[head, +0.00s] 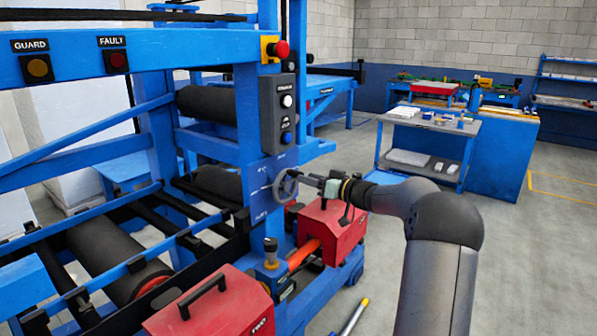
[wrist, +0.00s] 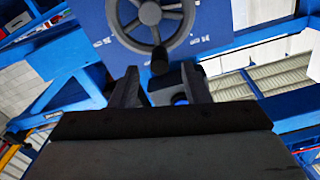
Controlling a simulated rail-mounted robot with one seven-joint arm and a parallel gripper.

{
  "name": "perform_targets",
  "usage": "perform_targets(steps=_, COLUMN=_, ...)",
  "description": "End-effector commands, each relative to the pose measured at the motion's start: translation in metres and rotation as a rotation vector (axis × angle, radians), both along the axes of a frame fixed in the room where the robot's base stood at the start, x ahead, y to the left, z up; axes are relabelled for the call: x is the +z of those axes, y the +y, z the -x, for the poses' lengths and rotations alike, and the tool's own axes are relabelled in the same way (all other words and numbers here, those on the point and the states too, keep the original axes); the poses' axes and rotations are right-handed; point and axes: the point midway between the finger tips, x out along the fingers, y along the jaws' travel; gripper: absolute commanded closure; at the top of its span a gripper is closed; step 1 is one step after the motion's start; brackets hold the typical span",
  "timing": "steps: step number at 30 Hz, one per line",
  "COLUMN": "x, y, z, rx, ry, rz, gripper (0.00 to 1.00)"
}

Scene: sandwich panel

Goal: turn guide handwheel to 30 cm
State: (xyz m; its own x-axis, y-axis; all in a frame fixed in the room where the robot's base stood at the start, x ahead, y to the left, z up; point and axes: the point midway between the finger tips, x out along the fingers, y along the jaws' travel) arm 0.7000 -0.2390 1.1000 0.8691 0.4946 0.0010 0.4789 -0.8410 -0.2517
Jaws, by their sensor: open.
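The guide handwheel (head: 286,186) is a small grey spoked wheel on a blue plate of the machine frame. In the wrist view the handwheel (wrist: 150,18) fills the top middle, with its dark knob (wrist: 160,62) at the lower rim. My gripper (head: 318,181) reaches it from the right in the head view. In the wrist view my gripper (wrist: 160,82) is open, its two fingers on either side of and just below the knob. I cannot tell whether a finger touches it. The scale markings on the plate (head: 262,182) are too small to read.
A red box (head: 334,230) stands under my gripper, and a second red box with a black handle (head: 215,305) is in front. A control box (head: 280,112) with a red button (head: 282,49) above it is on the post. Open floor (head: 520,270) lies to the right.

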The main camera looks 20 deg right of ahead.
Motion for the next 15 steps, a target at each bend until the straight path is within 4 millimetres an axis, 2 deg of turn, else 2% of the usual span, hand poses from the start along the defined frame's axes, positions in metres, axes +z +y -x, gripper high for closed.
perform_targets(steps=1, x=0.002, y=0.006, z=-0.009, rx=0.002, ry=0.000, rz=-0.001, gripper=0.58)
perform_targets(steps=6, x=0.002, y=0.018, z=-0.031, rx=0.001, ry=0.000, rz=0.000, gripper=0.58)
perform_targets(steps=15, x=0.000, y=0.024, z=-0.043, rx=-0.001, ry=0.000, rz=0.001, gripper=0.58)
